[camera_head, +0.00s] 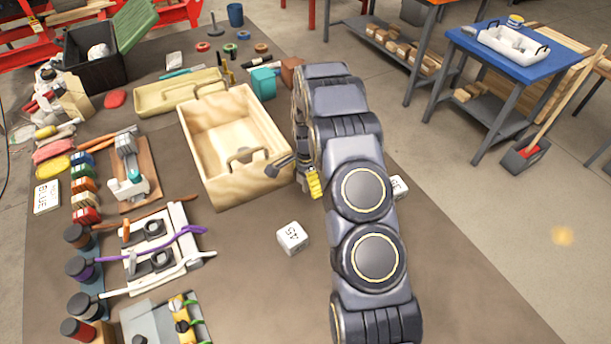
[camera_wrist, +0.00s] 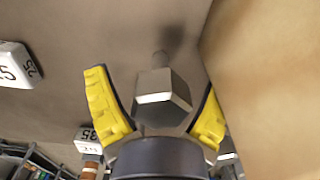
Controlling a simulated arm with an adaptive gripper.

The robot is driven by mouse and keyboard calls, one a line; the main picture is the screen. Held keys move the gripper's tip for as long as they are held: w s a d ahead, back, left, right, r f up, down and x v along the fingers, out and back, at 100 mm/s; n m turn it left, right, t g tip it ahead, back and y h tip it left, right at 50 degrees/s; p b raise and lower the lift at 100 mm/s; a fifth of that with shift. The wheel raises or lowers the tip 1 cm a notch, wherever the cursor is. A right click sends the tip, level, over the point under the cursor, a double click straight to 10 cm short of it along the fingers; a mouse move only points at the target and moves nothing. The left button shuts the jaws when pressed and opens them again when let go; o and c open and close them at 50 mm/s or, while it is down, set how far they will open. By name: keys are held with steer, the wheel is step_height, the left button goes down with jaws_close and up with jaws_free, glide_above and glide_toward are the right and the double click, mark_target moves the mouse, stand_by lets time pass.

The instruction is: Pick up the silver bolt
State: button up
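The silver bolt (camera_wrist: 162,98) has a large hexagonal head and a narrower shank pointing away from the camera. It shows in the wrist view between the two yellow fingers of my gripper (camera_wrist: 154,95). The fingers are spread, with a visible gap to each side of the head near their tips. Whether the lower finger parts touch the head is unclear.
The wooden bin (camera_head: 215,190) stands close beside my gripper; its wall (camera_wrist: 270,90) fills the wrist view's right side. A white numbered block (camera_head: 292,237) lies in front, and another white block (camera_head: 398,187) lies right of my arm. Bare tabletop (camera_head: 450,290) extends at the lower right.

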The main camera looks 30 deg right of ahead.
steer(key=c, duration=1.1)
steer(key=shift+c, duration=0.3)
steer(key=shift+r, duration=0.1)
step_height(320, 180, up, 3)
steer(key=shift+r, duration=0.15)
steer(key=s+a+r, duration=0.5)
steer(key=s+r, duration=0.4)
steer(key=s, duration=0.4)
steer(key=shift+r, duration=0.3)
